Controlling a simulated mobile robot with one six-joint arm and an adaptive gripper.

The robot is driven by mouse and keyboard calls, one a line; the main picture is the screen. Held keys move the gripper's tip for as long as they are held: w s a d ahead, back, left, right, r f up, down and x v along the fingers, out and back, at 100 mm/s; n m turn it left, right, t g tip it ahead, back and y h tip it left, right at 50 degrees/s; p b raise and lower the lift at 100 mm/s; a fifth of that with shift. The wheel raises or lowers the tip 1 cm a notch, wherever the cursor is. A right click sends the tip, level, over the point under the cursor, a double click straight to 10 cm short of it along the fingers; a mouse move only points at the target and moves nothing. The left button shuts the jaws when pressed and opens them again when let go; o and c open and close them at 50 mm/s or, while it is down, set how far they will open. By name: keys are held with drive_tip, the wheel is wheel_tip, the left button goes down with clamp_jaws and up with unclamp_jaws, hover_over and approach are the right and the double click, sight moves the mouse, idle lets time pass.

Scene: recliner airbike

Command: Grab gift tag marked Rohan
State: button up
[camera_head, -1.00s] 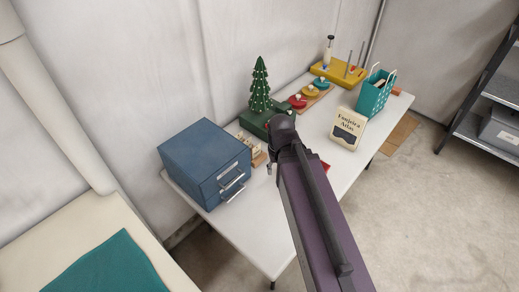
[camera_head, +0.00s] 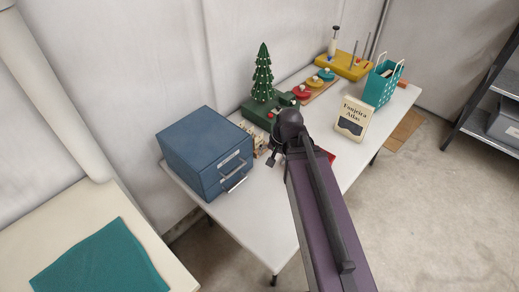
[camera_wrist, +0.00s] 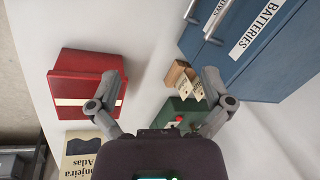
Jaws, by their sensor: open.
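Cream gift tags (camera_wrist: 205,90) stand in a small wooden holder (camera_wrist: 179,75) beside the blue cabinet in the wrist view. Their writing is too small to read, so I cannot tell which is marked Rohan. In the head view the tags (camera_head: 257,138) show between the cabinet and the green tree base, partly hidden by my arm. My gripper (camera_wrist: 160,80) is open and empty, above the table, with the tags close to its right finger in the wrist view. It also shows in the head view (camera_head: 271,161), just in front of the tags.
The blue cabinet (camera_head: 207,148) with metal handles stands left of the tags. A green tree (camera_head: 263,75), ring toy, yellow pegboard (camera_head: 345,66) and teal bag (camera_head: 380,84) stand farther back.

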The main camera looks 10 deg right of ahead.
drive_tip(key=w+d+f+m+t+y+b, duration=0.2)
drive_tip(key=w+f+m+t+y+b, duration=0.2)
drive_tip(key=w+f+m+b, duration=0.5)
drive_tip(key=m+t+y+b, duration=0.1)
drive_tip(key=m+t+b, duration=0.4)
drive_tip(key=m+b, duration=0.75)
approach(259, 138)
drive_tip(key=shift+s+d+r+m+p, duration=0.25)
drive_tip(key=shift+s+d+m+p, duration=0.65)
drive_tip(key=shift+s+d, duration=0.35)
drive_tip(key=shift+a, duration=0.1)
drive_tip(key=shift+b+x, duration=1.7)
drive_tip(key=shift+x, duration=2.55)
drive_tip(key=shift+a+r, duration=0.15)
drive_tip(key=shift+b+x, duration=1)
drive_tip(key=shift+x, duration=1.6)
drive_tip(key=shift+r, duration=0.15)
